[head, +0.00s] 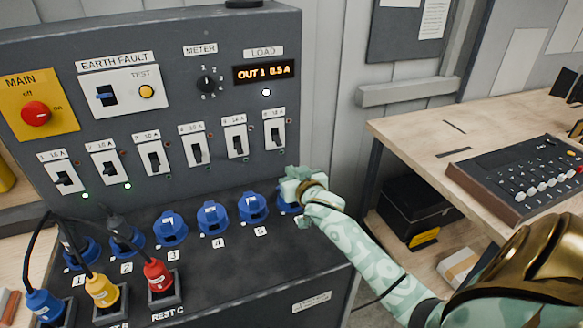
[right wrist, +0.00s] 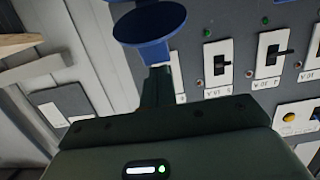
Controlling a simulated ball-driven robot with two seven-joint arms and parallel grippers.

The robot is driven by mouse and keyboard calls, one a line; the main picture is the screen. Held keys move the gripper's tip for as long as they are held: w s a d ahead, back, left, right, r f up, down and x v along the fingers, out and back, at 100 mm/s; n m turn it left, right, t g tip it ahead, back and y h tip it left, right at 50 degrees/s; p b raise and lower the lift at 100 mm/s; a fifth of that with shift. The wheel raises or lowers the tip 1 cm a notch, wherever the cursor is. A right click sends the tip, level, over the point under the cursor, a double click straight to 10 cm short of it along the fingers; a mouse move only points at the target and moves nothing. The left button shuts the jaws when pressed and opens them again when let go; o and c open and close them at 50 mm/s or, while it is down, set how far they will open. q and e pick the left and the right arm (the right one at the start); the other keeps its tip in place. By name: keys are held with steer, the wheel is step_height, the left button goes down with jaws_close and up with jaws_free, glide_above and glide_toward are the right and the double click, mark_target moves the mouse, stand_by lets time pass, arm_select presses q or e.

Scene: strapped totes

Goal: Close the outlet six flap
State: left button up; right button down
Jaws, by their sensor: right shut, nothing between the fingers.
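The outlet six flap (head: 287,208) is blue, at the right end of the outlet row on the dark distribution panel's sloped shelf. In the head view my right gripper (head: 298,190) covers most of it. In the right wrist view a round blue flap (right wrist: 150,24) stands out just past my dark fingers (right wrist: 156,88), which are shut with nothing between them. The flap appears raised; whether the fingertips touch it, I cannot tell. My left gripper is not in view.
Blue covered outlets four (head: 212,218) and five (head: 253,208) sit left of my gripper. Blue, yellow (head: 102,290) and red (head: 157,275) plugs with cables stand at the lower left. A wooden bench (head: 440,150) with a mixer-like console (head: 520,178) is at the right.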

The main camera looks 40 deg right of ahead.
steer(key=shift+f, duration=0.1)
steer(key=shift+s+f+b, duration=0.1)
steer(key=shift+f+b, duration=0.1)
steer(key=shift+b, duration=0.1)
steer(key=shift+s+a+f+t, duration=0.25)
steer(key=shift+s+f+t, duration=0.1)
steer(key=shift+s+f, duration=0.15)
steer(key=shift+s+a+f+t, duration=0.2)
steer(key=shift+s+f+t, duration=0.2)
steer(key=shift+s, duration=0.2)
steer(key=shift+f, duration=0.15)
